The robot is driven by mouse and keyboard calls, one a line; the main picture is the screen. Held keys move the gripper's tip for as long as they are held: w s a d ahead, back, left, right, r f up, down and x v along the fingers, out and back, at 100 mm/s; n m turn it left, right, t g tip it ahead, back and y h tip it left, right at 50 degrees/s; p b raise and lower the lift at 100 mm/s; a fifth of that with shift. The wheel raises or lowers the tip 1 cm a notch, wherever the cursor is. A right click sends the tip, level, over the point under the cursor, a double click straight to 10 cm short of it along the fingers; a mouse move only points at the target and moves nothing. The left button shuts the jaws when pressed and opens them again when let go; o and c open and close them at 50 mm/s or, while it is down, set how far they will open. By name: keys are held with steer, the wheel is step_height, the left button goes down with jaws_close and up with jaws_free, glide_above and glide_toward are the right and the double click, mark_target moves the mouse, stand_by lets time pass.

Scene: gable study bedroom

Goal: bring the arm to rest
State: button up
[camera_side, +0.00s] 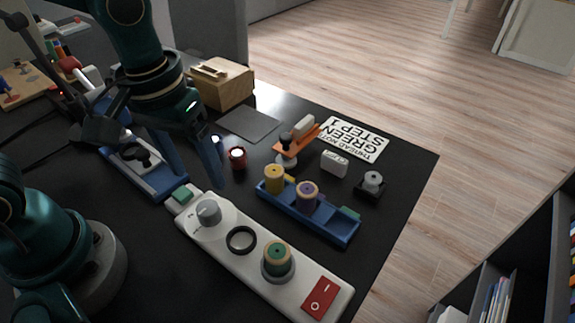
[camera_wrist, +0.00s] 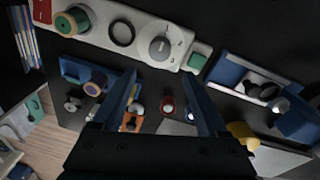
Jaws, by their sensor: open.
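My gripper (camera_side: 203,180) hangs over the table, pointing down, its two long blue fingers apart. In the wrist view my gripper (camera_wrist: 160,80) shows nothing held between the fingers. A small red-rimmed cup (camera_side: 237,159) stands on the table just right of the fingers. It also shows beyond the fingers in the wrist view (camera_wrist: 166,104). The white panel (camera_side: 219,246) lies in front of the gripper, carrying a grey knob (camera_side: 208,212), a black ring, a green spool (camera_side: 277,257) and a red switch (camera_side: 321,298). How high the fingertips hang is hard to tell.
A blue tray (camera_side: 323,222) with yellow and purple spools lies right. An orange-topped stand (camera_side: 297,140), white block (camera_side: 335,163) and printed card (camera_side: 353,139) are behind it. A wooden box (camera_side: 222,84) and grey mat (camera_side: 250,123) lie behind the gripper; a blue-framed device (camera_side: 143,164) is left.

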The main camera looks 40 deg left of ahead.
steer(key=s+a+r+m+t, duration=0.2)
steer(key=s+a+r+t, duration=0.2)
steer(key=r, duration=0.1)
steer(key=shift+a+r+m+t+y, duration=0.2)
steer(key=shift+a+m+t+y, duration=0.1)
steer(key=shift+m, duration=0.1)
